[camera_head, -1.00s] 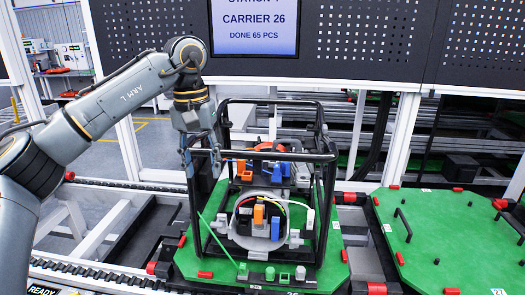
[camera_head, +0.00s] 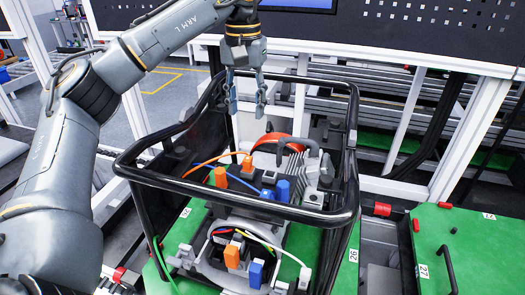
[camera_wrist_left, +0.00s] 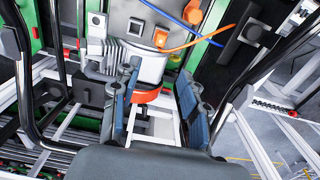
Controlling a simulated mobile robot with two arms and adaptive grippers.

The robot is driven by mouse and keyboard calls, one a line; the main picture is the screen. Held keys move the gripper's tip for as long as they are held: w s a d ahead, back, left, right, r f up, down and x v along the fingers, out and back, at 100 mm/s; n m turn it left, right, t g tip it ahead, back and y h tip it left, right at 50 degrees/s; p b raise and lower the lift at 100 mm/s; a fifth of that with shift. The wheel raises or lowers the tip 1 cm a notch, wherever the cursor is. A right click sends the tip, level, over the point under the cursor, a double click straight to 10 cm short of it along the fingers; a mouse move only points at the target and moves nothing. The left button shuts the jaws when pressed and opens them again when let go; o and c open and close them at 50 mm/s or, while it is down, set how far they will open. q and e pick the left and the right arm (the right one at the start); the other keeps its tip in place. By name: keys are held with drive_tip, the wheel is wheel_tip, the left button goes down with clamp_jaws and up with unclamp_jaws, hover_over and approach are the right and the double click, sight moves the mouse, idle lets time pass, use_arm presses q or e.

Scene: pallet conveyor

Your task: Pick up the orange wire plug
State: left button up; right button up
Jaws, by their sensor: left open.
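In the head view, an orange plug (camera_head: 247,163) with an orange wire sits on the motor unit inside the black frame. Another orange plug (camera_head: 220,177) stands beside it on the left. In the left wrist view, the orange-wired plug (camera_wrist_left: 160,38) lies just beyond the fingertips, and the other orange block (camera_wrist_left: 193,12) is at the top. My left gripper (camera_head: 247,110) points down, open and empty, behind the frame's top bars and above the plugs. Its fingers (camera_wrist_left: 158,70) are apart in the wrist view, touching no plug. My right gripper is out of view.
The black tubular frame (camera_head: 300,214) surrounds the unit, with bars close to my left gripper. Blue plugs (camera_head: 282,190) and a lower orange plug (camera_head: 232,257) are near. A green pallet (camera_head: 470,240) lies on the right.

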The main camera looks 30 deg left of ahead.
sight(247, 158)
use_arm(q)
drive_tip(key=f, duration=0.6)
drive_tip(key=shift+s+a+f, duration=0.1)
drive_tip(key=shift+s+f, duration=0.2)
drive_tip(key=shift+s, duration=0.05)
wheel_tip(247, 158, down, 2)
drive_tip(key=shift+w+p, duration=0.15)
drive_tip(key=shift+p, duration=0.4)
wheel_tip(247, 158, down, 4)
drive_tip(key=shift+f+p, duration=0.2)
drive_tip(key=shift+p, duration=1)
drive_tip(key=shift+w+f, duration=0.1)
drive_tip(key=shift+f, duration=0.2)
clamp_jaws()
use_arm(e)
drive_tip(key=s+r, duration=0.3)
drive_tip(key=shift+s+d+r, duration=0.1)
